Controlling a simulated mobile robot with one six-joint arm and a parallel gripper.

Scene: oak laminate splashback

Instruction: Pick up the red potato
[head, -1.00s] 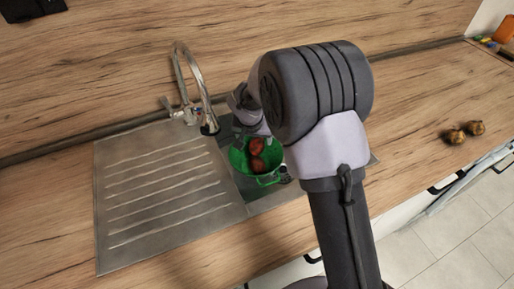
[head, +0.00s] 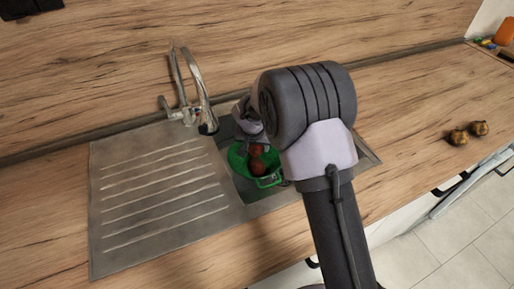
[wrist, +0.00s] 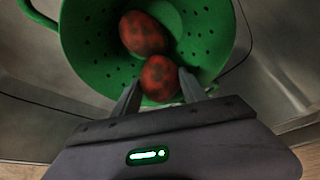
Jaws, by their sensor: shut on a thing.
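Two red potatoes lie in a green colander (head: 271,181) in the sink. One red potato (wrist: 160,77) is between the fingers of my gripper (wrist: 158,88) in the wrist view, and the gripper is shut on it. The other red potato (wrist: 143,33) lies just beyond it, touching or very close, against the colander's inside. In the head view the upper potato (head: 257,150) and the lower potato (head: 257,166) both show inside the colander. My arm hides part of the colander's right side and the fingertips there.
The colander stands in the steel sink beside a ribbed drainboard (head: 160,200). A tap (head: 196,95) rises behind the sink. Two brown round things (head: 468,133) lie on the counter at the right, which has free room.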

